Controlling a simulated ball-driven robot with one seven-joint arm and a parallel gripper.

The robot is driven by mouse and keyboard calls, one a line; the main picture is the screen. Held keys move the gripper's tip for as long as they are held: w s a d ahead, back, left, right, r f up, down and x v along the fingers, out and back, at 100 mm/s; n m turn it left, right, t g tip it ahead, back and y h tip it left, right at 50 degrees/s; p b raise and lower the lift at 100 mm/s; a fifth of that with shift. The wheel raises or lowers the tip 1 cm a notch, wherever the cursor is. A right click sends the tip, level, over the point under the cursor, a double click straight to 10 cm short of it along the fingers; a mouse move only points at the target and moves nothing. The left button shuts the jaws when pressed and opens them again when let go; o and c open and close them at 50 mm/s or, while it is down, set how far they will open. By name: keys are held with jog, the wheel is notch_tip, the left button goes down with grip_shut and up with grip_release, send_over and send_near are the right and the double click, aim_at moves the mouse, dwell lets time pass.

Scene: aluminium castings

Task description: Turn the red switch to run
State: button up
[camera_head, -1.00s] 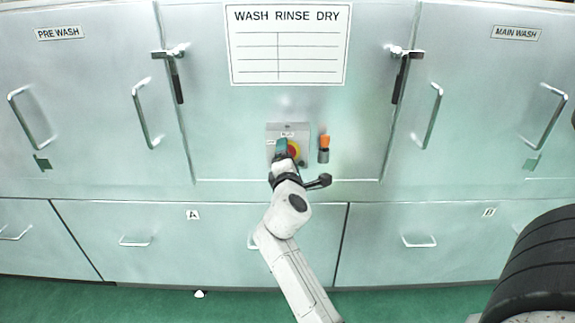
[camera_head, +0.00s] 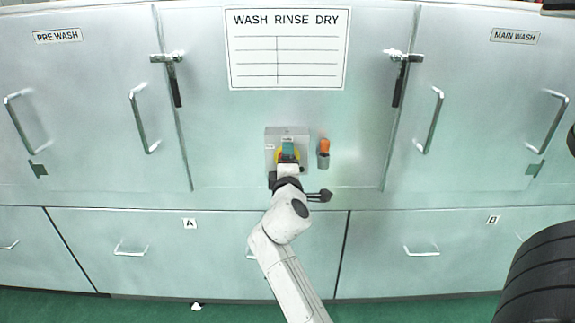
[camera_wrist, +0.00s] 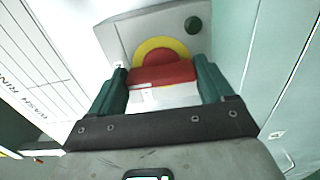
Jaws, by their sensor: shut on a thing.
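The red switch, on a yellow round plate, sits on a small grey box (camera_head: 272,137) on the machine front. In the wrist view the red handle (camera_wrist: 165,73) spans between my two green fingers, with the yellow ring (camera_wrist: 150,46) behind it. My gripper (camera_head: 288,150) is shut on the handle; it also shows in the wrist view (camera_wrist: 163,84). In the head view one finger stands over the switch's upper part, and the gripper hides most of the rest. Small labels sit above and left of the switch, too small to read surely.
An orange-topped grey fitting (camera_head: 324,152) is just right of the box. A dark green round button (camera_wrist: 193,25) is on the box. Latches (camera_head: 168,58) and door handles (camera_head: 432,120) stand out on both sides. The panel below the sign (camera_head: 287,50) is otherwise flat.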

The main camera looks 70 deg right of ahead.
jog(key=shift+s+d, duration=0.1)
jog(key=shift+s, duration=0.05)
jog(key=o, duration=0.9)
jog(key=shift+o, duration=0.2)
jog(key=v, duration=1)
jog(key=shift+a+b, duration=0.4)
jog(key=shift+b, duration=0.05)
jog(key=s+a+f+m+g+y+p, duration=0.1)
jog(key=s+a+f+m+y+p, duration=0.1)
jog(key=a+f+y, duration=0.5)
jog(key=s+a+f+m+g+y+p, duration=0.1)
jog(key=s+a+f+m+y+p, duration=0.3)
jog(key=f, duration=0.6)
jog(key=s+a+f+g+y, duration=0.2)
jog(key=s+a+f, duration=0.1)
jog(key=a, duration=0.4)
jog(key=s+a+f+n+g+y, duration=0.1)
jog(key=s+a+f+g+y, duration=0.1)
jog(key=a, duration=0.5)
jog(key=shift+s+a+f+y+b, duration=0.25)
jog(key=shift+s+f+y+b, duration=0.15)
jog(key=shift+s+f+y, duration=0.45)
